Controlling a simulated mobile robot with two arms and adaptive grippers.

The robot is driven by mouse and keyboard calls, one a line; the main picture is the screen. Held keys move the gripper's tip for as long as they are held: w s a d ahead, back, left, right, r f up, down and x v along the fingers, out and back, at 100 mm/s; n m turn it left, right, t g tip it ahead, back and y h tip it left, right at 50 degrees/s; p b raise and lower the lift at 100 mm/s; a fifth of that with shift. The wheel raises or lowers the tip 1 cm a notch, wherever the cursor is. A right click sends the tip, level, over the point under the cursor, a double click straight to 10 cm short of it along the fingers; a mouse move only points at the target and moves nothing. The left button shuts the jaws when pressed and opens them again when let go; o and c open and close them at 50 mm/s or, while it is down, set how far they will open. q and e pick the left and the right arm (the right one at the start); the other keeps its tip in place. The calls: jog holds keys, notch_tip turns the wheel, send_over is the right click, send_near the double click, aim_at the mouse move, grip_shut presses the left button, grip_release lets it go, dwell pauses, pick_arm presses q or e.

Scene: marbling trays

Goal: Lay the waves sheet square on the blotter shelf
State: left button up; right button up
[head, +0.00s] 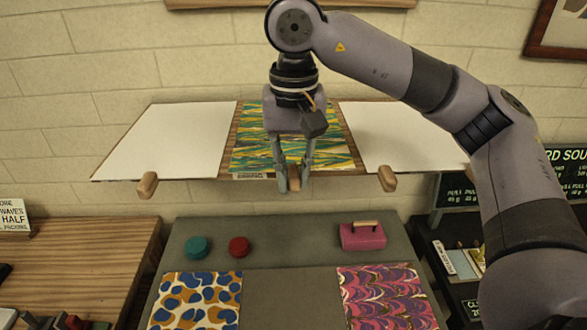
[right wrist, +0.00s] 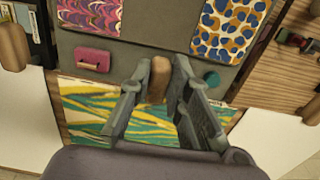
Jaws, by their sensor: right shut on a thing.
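The green, yellow and teal sheet with wavy bands, which I take as the waves sheet (head: 256,151), lies on the wooden middle section of the shelf (head: 235,136). Narrow strips of wood show along its sides, and it looks about square to the section. It also shows in the right wrist view (right wrist: 88,107). My right gripper (head: 293,187) is at the shelf's front edge, shut on a small wooden grip (right wrist: 159,80). My gripper hides part of the sheet, and I cannot tell whether the grip is joined to it. My left gripper is out of view.
White panels flank the sheet, left (head: 165,140) and right (head: 405,140). Wooden knobs (head: 147,184) (head: 387,178) stick out in front. Below, a grey table (head: 290,295) holds a blue-orange sheet (head: 197,300), a pink-purple sheet (head: 388,297), teal (head: 197,247) and red (head: 239,246) pots and a pink block (head: 362,238).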

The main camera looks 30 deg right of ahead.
jog(key=shift+f, duration=0.15)
jog(key=o, duration=0.9)
jog(key=shift+c, duration=0.2)
jog(key=o, duration=0.5)
